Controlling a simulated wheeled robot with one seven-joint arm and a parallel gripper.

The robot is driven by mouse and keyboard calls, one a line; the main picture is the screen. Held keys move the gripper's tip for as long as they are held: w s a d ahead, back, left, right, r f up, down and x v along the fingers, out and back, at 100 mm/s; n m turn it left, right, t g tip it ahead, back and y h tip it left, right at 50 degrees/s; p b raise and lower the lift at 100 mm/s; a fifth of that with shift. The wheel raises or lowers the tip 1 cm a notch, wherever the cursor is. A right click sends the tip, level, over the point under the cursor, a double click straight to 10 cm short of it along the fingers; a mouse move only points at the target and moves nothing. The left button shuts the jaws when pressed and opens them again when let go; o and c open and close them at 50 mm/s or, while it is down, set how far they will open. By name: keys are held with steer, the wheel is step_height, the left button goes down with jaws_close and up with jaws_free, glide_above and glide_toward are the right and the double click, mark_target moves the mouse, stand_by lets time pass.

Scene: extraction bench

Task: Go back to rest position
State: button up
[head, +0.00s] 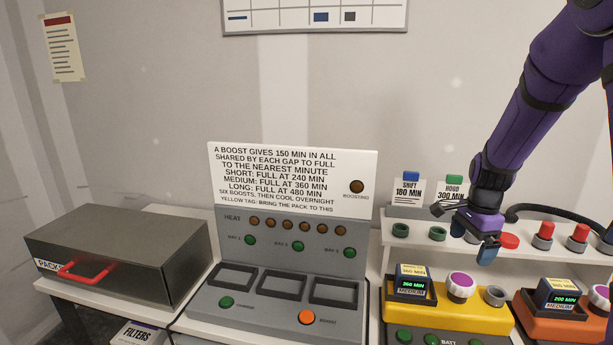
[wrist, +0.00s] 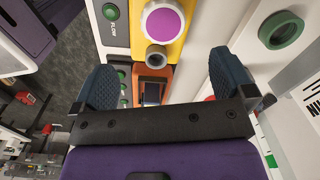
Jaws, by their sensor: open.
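My gripper (head: 474,242) hangs at the right of the head view, above the front of the white shelf and near the yellow unit (head: 455,316). In the wrist view, its two dark blue fingers (wrist: 168,88) stand wide apart with nothing between them. Beyond them show the yellow unit's purple knob (wrist: 163,20) and grey port (wrist: 154,56), and an orange unit (wrist: 155,75) with a small dark display. My purple arm reaches down from the upper right.
A grey charger (head: 280,310) with three empty bays stands at centre. A grey metal box (head: 120,255) with a red handle is at left. The white shelf (head: 385,240) carries green rings, red buttons and cards. The orange unit (head: 570,325) is at far right. Air above the charger is clear.

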steer(key=s+a+r+n+t, duration=0.2)
steer(key=s+a+r+n, duration=0.4)
steer(key=s, duration=0.7)
steer(key=s+a+r+n+t, duration=0.3)
steer(key=s+a+r+n, duration=0.3)
steer(key=s+r+n, duration=0.5)
step_height(320, 180, up, 3)
steer(key=shift+s+r+n, duration=0.1)
steer(key=shift+s+n, duration=0.2)
steer(key=shift+s, duration=0.65)
steer(key=shift+w, duration=0.15)
